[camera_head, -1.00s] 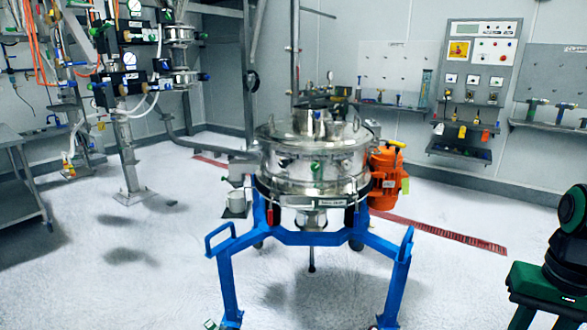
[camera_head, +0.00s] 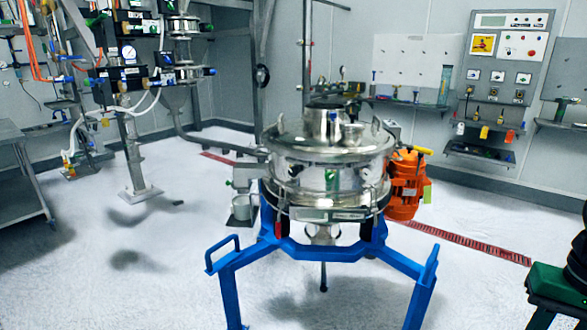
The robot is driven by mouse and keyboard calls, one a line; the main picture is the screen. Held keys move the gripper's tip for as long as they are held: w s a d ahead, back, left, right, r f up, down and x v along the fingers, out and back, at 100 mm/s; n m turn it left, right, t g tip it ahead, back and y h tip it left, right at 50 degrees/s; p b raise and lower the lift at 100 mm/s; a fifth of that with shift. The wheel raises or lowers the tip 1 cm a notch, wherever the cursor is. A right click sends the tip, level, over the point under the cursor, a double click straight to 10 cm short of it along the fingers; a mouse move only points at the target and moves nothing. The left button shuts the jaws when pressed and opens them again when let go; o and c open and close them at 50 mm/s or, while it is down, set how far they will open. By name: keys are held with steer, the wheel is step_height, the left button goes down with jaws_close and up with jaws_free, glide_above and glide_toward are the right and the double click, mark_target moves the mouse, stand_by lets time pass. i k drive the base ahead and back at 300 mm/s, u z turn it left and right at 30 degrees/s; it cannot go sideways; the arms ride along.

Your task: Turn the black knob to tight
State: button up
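A small round black knob or handwheel (camera_head: 262,75) shows on the upright pipework behind the sifter; I cannot tell whether it is the task's knob, nor its tight or loose setting.
An orange motor (camera_head: 404,186) is on the sifter's right side. A grey control panel (camera_head: 503,62) hangs on the back wall. Pipework (camera_head: 130,140) stands at left, beside a steel table (camera_head: 18,180). White floor (camera_head: 120,285) is free at front left.

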mark_target(294, 171)
steer(key=i, duration=1)
steer(key=u, duration=0.05)
